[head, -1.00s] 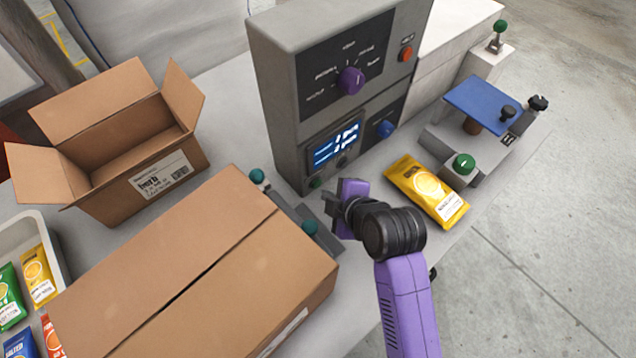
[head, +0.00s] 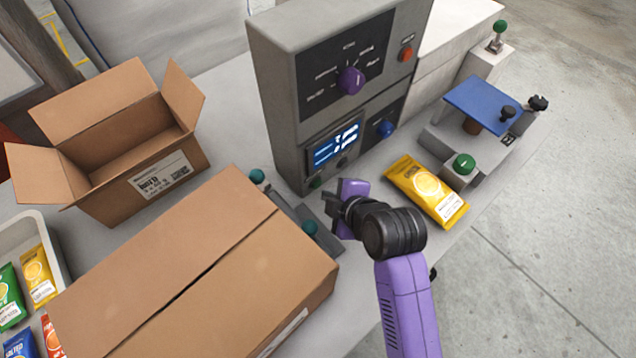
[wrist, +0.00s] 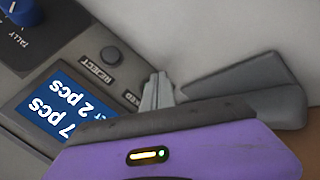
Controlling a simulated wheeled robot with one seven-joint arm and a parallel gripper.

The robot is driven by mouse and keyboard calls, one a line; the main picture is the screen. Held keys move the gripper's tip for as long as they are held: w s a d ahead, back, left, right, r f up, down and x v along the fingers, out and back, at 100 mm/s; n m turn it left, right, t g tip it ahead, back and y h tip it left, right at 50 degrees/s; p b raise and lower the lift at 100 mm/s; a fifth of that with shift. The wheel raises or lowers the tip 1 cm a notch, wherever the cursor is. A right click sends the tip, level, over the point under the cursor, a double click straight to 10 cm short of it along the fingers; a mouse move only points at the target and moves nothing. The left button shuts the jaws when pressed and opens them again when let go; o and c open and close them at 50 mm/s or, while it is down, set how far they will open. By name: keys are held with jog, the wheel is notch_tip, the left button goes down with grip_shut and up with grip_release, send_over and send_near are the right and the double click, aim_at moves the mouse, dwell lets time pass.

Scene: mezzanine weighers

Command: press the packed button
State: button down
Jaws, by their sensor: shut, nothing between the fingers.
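The grey weigher console (head: 277,85) stands at the back of the table, with a lit blue display (head: 336,147) low on its front. A small green button (head: 315,183) sits below the display; its label is too small to read in the head view. The dark REJECT button (wrist: 110,55) is clear of the fingers. My gripper (head: 330,203) is shut and empty, close to the console's lower front. I cannot tell whether it touches the panel.
A closed carton (head: 215,240) lies front left, with teal-knobbed fittings (head: 310,228) beside it. An open carton (head: 148,120) stands behind. A yellow packet (head: 426,190) and a green button (head: 464,164) are to the right. A blue knob (head: 386,129) is on the console.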

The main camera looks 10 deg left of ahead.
jog(key=shift+w+a, duration=0.1)
jog(key=shift+a, duration=0.05)
dwell(0.6)
jog(key=shift+w+a, duration=0.2)
jog(key=shift+w+a, duration=0.2)
jog(key=shift+a, duration=0.15)
dwell(0.9)
dwell(0.3)
jog(key=shift+s+d+p, duration=0.4)
jog(key=shift+s+d, duration=0.1)
jog(key=shift+d, duration=0.15)
jog(key=shift+s+d+p, duration=0.4)
jog(key=shift+s+d, duration=0.4)
jog(key=shift+d, duration=0.2)
jog(key=shift+s+d+p, duration=0.4)
jog(key=shift+s+d, duration=0.35)
jog(key=shift+d, duration=0.25)
